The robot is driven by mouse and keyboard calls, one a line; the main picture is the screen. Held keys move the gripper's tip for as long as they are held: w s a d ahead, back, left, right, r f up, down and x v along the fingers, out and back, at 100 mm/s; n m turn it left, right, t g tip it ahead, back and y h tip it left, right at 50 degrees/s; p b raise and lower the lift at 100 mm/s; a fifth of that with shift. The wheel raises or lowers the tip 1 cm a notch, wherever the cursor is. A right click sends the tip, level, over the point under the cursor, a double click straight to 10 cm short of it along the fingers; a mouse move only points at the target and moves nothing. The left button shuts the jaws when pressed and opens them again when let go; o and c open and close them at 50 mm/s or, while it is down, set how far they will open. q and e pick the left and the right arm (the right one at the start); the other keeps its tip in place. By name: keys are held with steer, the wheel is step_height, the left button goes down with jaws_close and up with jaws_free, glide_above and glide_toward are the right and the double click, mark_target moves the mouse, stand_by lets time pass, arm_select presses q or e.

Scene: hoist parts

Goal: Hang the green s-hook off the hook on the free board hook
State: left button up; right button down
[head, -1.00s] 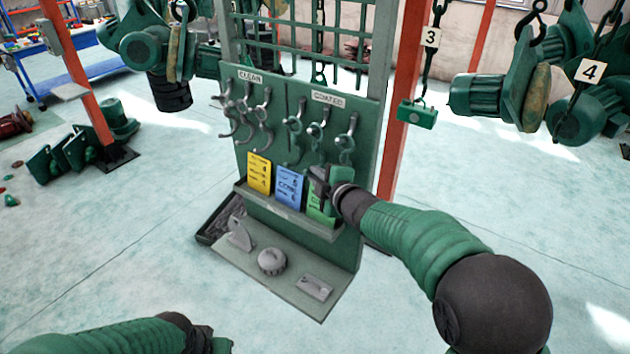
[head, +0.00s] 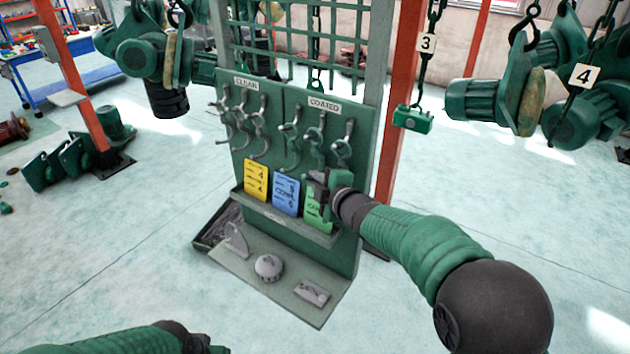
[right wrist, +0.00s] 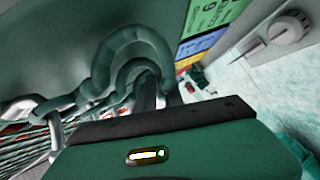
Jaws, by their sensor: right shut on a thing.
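A green board (head: 300,100) carries a row of grey hooks under the CLEAN sign and a row of green s-hooks under the COATED sign.
Yellow (head: 256,180), blue (head: 286,195) and green (head: 317,208) cards stand in a board tray close to my right gripper. Grey parts lie on the ledge (head: 290,298) below. An orange post (head: 400,110) stands to the right. Open floor lies on both sides.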

steer(key=shift+f+b, duration=0.3)
steer(key=shift+b, duration=0.2)
steer(key=shift+s, duration=0.1)
stand_by(0.4)
steer(key=c, duration=1.4)
jaws_free()
steer(key=shift+o, duration=0.2)
